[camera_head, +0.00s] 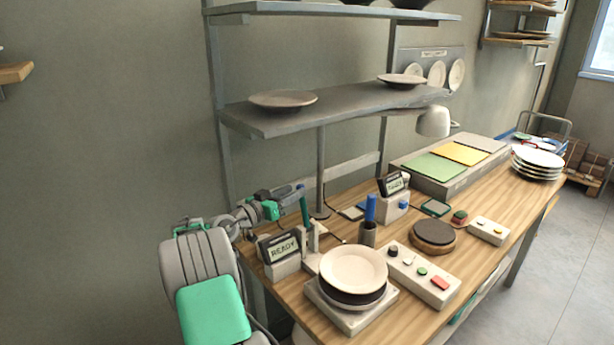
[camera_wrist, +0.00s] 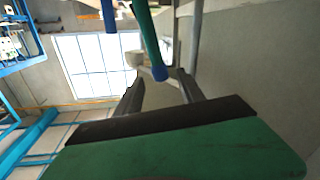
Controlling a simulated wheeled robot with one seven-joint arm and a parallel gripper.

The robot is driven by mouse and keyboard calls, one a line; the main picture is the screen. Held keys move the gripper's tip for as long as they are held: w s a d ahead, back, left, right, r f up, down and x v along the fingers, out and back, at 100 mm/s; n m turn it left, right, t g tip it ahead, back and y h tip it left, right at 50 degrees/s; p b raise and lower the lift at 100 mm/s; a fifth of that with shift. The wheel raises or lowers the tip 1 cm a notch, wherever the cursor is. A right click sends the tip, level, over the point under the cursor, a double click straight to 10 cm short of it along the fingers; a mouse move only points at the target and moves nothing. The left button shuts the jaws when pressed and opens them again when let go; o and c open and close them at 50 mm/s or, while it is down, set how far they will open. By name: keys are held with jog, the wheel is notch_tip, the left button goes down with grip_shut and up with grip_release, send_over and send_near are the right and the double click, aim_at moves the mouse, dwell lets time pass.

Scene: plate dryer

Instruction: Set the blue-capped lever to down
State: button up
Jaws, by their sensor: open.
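The blue-capped lever is a green rod (camera_head: 305,207) standing close to upright from a pale bracket beside the READY display. Its blue cap is small at the top. In the wrist view the lever (camera_wrist: 147,38) hangs in from the top edge, with its blue tip between my finger ends in the picture. My gripper (camera_head: 294,194) is at the left of the lever, level with its upper part. In the wrist view my gripper (camera_wrist: 161,76) has its two dark fingers apart, with nothing held. I cannot tell whether a finger touches the lever.
The READY display (camera_head: 283,249) stands just below my gripper. A plate stack (camera_head: 353,268) sits on a square base in front. A blue rod (camera_head: 370,208) stands in a grey cup to the right, near a button box (camera_head: 424,274). A shelf (camera_head: 335,108) is above.

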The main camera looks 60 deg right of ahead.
jog(key=p+x, duration=0.2)
jog(key=x, duration=0.5)
jog(key=shift+f, duration=0.1)
grip_shut()
dwell(1.1)
